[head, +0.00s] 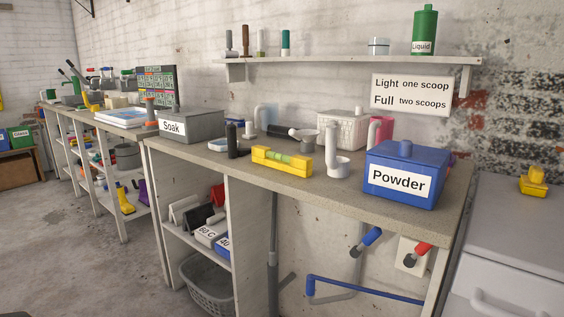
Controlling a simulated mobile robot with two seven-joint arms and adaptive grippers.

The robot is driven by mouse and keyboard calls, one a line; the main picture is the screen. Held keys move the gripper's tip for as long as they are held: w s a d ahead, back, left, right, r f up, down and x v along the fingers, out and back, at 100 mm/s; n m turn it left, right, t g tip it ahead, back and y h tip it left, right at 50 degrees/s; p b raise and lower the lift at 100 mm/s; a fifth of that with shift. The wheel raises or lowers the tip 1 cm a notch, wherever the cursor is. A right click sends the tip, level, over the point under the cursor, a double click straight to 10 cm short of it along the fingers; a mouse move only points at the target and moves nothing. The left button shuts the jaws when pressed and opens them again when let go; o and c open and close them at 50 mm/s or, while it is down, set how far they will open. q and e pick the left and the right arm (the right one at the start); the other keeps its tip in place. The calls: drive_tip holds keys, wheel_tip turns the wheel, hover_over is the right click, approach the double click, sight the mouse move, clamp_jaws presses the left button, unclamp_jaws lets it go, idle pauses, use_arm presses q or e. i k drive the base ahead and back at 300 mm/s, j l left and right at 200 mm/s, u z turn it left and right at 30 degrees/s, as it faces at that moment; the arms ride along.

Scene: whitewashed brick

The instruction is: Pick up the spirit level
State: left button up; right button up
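The spirit level (282,160) is a short yellow bar with a green middle. It lies on the grey worktop (265,179), near its front edge, in the middle of the head view. Neither of my grippers shows in the head view.
A blue Powder box (405,172) stands at the worktop's right end, and a grey Soak box (190,126) at its left. A white basket (344,128) and a pink jug (381,131) stand behind. A wall shelf (350,61) hangs above. Open floor (95,265) lies at left.

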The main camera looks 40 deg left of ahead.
sight(301, 166)
drive_tip(key=j+u, duration=0.1)
drive_tip(key=u, duration=0.3)
drive_tip(key=j+u, duration=0.15)
drive_tip(key=u, duration=0.25)
drive_tip(key=j+u, duration=0.15)
drive_tip(key=u, duration=0.25)
